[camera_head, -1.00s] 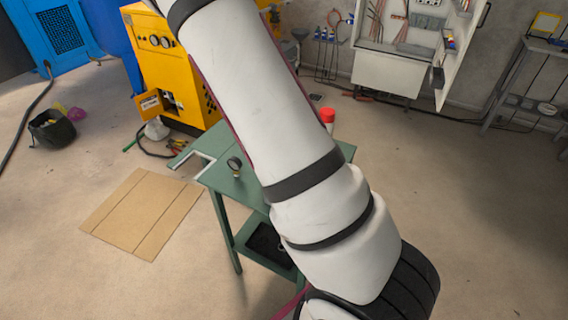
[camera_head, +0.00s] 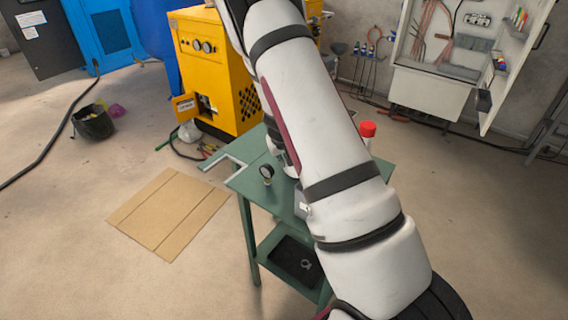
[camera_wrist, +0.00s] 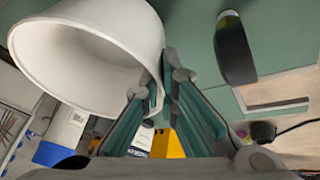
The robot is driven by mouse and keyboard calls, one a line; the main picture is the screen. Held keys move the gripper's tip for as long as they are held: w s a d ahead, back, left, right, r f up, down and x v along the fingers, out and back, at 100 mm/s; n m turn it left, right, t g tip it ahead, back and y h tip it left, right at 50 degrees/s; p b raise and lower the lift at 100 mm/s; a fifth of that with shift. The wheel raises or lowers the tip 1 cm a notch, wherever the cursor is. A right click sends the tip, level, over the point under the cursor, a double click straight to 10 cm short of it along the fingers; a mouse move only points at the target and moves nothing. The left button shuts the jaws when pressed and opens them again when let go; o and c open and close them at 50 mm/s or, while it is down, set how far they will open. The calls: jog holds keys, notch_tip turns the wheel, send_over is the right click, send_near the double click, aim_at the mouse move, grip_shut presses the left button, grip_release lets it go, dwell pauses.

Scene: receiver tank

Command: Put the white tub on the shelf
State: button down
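The white tub (camera_wrist: 84,62) fills the upper left of the wrist view, its open mouth turned toward the camera. My gripper (camera_wrist: 160,85) is at the tub's right edge, with one finger on each side of its wall. The fingertips are close together and appear shut on the wall. In the head view my arm hides the tub and the fingertips. Whether the tub touches the table is hidden. I cannot make out which surface is the task's shelf; the green table (camera_head: 258,190) has a lower shelf (camera_head: 275,240) with a black tray on it.
A yellow machine (camera_head: 213,70) is behind the table. Flat cardboard (camera_head: 168,212) lies on the floor at left; the floor at right is clear.

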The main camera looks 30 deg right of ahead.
jog(key=shift+f, duration=1)
jog(key=shift+f, duration=0.1)
jog(key=c, duration=2.3)
grip_release()
jog(key=shift+f, duration=0.1)
jog(key=o, duration=0.5)
